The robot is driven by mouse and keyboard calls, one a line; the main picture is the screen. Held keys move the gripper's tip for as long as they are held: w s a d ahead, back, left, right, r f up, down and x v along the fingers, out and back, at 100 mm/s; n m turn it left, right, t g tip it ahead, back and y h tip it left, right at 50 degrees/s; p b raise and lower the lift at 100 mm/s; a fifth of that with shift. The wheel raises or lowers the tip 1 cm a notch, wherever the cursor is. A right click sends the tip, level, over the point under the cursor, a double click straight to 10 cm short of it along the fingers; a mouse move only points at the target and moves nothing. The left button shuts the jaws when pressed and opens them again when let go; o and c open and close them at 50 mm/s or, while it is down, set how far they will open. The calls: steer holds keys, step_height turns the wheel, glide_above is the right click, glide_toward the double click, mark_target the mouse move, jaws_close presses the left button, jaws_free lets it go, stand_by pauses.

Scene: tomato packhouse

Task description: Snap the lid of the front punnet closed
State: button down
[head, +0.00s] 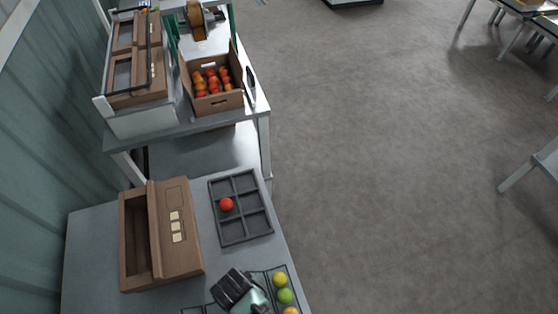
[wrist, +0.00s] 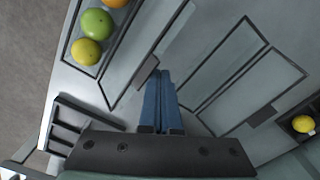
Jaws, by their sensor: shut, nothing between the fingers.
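In the wrist view, my gripper (wrist: 164,78) is shut, its two blue fingers together with nothing between them. The fingertips are over the grey table, close to a small dark tab (wrist: 147,68). To their left, a dark-edged punnet (wrist: 70,35) holds a yellow, a green and an orange tomato. A clear, dark-framed panel (wrist: 128,65) lies beside it, apparently its lid folded open. To the right are two more clear framed panels (wrist: 222,68); I cannot tell whether they are lid or tray. In the head view, my gripper (head: 243,293) hides part of the punnets near the bottom edge.
An empty-looking brown box (head: 130,240) with a panel of pale squares stands left. A dark divided tray (head: 247,226) holds one red tomato. A crate of tomatoes (head: 220,104) stands on the farther table. Open floor lies right.

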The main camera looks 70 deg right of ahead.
steer(key=shift+s+d+r+p, duration=0.25)
steer(key=shift+s+d+p, duration=0.25)
steer(key=shift+s, duration=0.2)
steer(key=shift+s+d+r+p, duration=0.2)
steer(key=shift+s+d+p, duration=0.15)
steer(key=shift+s+d, duration=0.3)
steer(key=shift+s+a, duration=0.1)
steer(key=shift+s+d+r+p, duration=0.25)
steer(key=shift+s+d+p, duration=0.25)
steer(key=shift+s, duration=0.2)
steer(key=shift+s+d+r+p, duration=0.25)
steer(key=shift+s+d+p, duration=0.15)
steer(key=shift+s+d, duration=0.25)
steer(key=shift+s+d+r+p, duration=0.25)
steer(key=shift+s+d+p, duration=0.2)
steer(key=shift+s, duration=0.3)
steer(key=shift+r, duration=0.1)
step_height(320, 180, up, 8)
steer(key=p, duration=0.8)
